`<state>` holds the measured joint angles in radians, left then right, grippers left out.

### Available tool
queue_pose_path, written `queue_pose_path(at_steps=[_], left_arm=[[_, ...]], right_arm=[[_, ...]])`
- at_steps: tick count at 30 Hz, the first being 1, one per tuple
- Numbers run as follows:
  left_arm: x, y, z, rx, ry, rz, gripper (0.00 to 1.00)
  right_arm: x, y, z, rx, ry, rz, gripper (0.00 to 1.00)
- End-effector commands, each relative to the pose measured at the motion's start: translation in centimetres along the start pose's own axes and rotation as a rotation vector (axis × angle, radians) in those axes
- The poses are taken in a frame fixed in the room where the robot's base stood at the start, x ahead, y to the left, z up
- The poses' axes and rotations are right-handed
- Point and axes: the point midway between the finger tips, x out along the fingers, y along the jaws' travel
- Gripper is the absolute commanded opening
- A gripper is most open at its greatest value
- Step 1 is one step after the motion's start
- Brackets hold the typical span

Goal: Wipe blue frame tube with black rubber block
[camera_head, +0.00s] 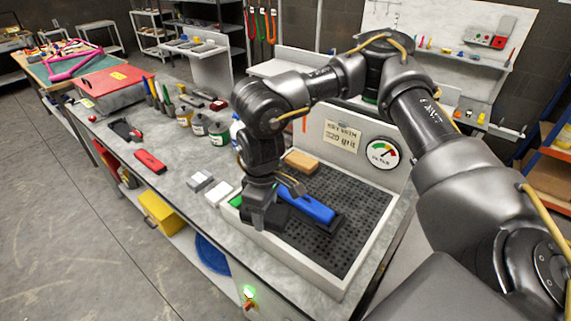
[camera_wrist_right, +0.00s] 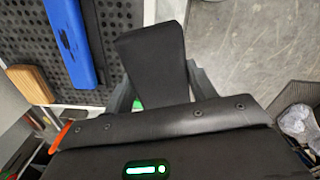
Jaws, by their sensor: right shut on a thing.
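The blue frame tube (camera_head: 306,204) lies on the black perforated bed of the booth, in a dark cradle. In the right wrist view the tube (camera_wrist_right: 72,40) is at the upper left. My right gripper (camera_head: 264,214) is over the bed's near-left edge, left of the tube. It is shut on the black rubber block (camera_wrist_right: 153,62), which sticks out between its fingers in the wrist view, apart from the tube there. In the head view the block is hard to tell from the dark gripper. My left gripper is not in view.
A tan wooden block (camera_head: 301,162) lies on the bed behind the tube. The booth's back panel carries a gauge (camera_head: 382,154). Two pale blocks (camera_head: 217,193) lie left of the bed. A red block (camera_head: 150,161) and several bottles stand farther left on the bench.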

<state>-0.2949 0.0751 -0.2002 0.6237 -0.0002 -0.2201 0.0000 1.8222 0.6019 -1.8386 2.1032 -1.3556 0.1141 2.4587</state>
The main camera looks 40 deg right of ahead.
Motion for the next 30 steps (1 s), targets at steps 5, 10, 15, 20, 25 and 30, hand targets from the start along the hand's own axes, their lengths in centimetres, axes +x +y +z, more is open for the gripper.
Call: queue_pose_path(at_steps=[5,10,15,20,25,30], left_arm=[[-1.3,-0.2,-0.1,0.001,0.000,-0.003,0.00],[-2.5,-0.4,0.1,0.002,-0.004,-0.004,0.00],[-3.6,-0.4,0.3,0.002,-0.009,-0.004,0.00],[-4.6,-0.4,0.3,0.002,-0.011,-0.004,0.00],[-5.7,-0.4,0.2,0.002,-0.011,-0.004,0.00],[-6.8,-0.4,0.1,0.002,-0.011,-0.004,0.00]], right_arm=[[-0.8,1.5,-0.7,-0.308,0.013,-0.006,0.38],[-1.2,3.6,-1.3,-0.705,0.025,-0.003,0.38],[-1.5,5.9,-1.4,-1.104,0.032,0.004,0.38],[-1.7,8.1,-1.3,-1.479,0.031,0.011,0.38],[-1.9,10.6,-0.8,-1.877,0.024,0.017,0.38],[-1.9,13.0,0.0,-2.260,0.013,0.015,0.38]])
